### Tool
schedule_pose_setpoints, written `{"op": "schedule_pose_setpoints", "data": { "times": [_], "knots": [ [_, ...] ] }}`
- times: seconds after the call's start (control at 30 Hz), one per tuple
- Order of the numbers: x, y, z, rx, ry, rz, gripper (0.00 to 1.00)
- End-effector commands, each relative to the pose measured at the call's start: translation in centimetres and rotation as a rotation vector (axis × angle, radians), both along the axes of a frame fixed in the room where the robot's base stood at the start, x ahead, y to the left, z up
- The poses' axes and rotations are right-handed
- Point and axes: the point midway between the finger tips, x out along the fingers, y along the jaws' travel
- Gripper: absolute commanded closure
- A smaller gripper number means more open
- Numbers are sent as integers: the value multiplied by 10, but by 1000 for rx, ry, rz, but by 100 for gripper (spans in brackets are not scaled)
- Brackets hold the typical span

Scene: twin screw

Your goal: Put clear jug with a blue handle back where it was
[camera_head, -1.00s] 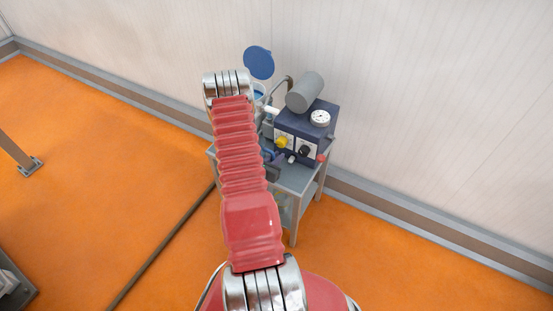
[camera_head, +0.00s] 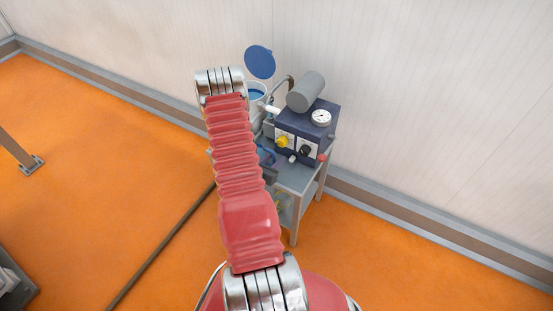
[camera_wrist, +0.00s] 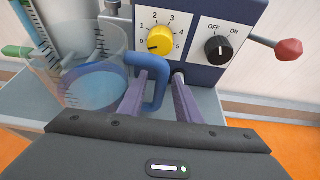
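The clear jug (camera_wrist: 82,62) with measuring marks and a blue base or blue contents fills the left of the wrist view. Its blue handle (camera_wrist: 161,88) faces my gripper. My gripper (camera_wrist: 160,76) has its two purple fingers on either side of the handle. Whether they press on it is hard to tell. In the head view the jug shows partly as a blue patch (camera_head: 266,156) beside my arm, low in front of the machine. I cannot tell if its base touches the table.
The grey table (camera_head: 296,177) carries a dark blue machine (camera_head: 318,134) with a yellow dial (camera_wrist: 159,40), a black switch (camera_wrist: 218,50) and a red-knobbed lever (camera_wrist: 289,50). A white container with an open blue lid (camera_head: 260,62) stands behind. The orange floor on the left is mostly clear.

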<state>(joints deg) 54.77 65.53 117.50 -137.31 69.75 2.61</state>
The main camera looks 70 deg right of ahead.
Motion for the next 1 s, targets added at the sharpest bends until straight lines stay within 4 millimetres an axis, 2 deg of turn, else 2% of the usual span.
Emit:
{"op": "schedule_pose_setpoints", "data": {
  "times": [0.3,0.5,0.7,1.0],
  "knots": [
    [9,51,22,0,0,4,69],
    [12,76,32,0,0,2,69],
    [12,85,36,0,1,0,69],
    [12,86,36,-1,1,-1,69]
  ]
}}
